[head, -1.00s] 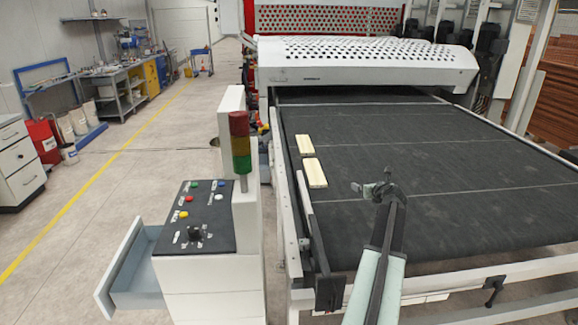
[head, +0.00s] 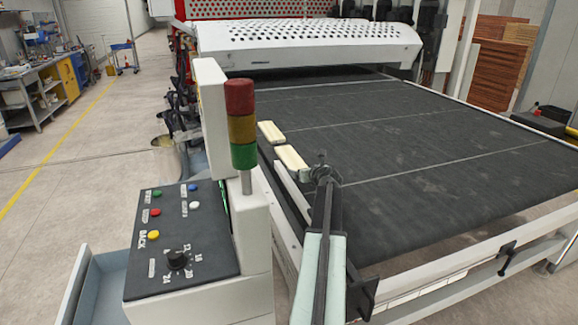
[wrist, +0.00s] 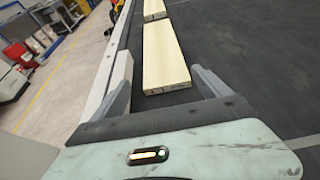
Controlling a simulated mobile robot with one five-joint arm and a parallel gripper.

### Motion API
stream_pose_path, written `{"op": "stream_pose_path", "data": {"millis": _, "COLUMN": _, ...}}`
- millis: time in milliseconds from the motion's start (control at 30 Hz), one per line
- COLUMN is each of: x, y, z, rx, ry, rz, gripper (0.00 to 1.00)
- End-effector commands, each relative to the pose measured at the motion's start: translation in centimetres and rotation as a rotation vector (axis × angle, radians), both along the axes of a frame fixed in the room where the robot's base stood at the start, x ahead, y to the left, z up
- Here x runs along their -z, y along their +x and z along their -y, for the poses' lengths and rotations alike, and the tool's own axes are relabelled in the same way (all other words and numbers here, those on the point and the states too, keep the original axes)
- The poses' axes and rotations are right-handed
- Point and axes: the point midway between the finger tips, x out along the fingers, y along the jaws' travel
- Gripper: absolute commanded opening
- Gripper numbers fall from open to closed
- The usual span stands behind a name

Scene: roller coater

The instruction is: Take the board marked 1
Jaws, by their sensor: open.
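Two pale wooden boards lie one behind the other along the left edge of the dark belt. In the head view the near board (head: 291,158) is just left of my gripper (head: 318,170), and the far board (head: 271,132) is beyond it. In the wrist view my gripper (wrist: 162,62) is open and empty, one finger on each side of the near board's (wrist: 162,48) closer end. I cannot tell the height between fingers and board. The far board (wrist: 153,9) shows at the top. Small marks on the board ends are too small to read.
The control box (head: 185,240) with its red, amber and green light tower (head: 241,125) stands close on the left. A white rail (wrist: 118,65) runs beside the boards. The machine's white perforated hood (head: 300,42) spans the belt's far end. The belt (head: 420,135) to the right is clear.

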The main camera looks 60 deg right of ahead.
Motion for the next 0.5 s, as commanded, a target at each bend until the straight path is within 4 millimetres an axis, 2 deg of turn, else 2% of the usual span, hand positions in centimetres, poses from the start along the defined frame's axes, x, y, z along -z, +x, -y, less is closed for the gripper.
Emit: {"op": "stream_pose_path", "data": {"millis": 500, "x": 1.7, "y": 2.2, "z": 3.1, "rx": 0.008, "ry": -0.003, "rz": -0.006, "gripper": 0.87}}
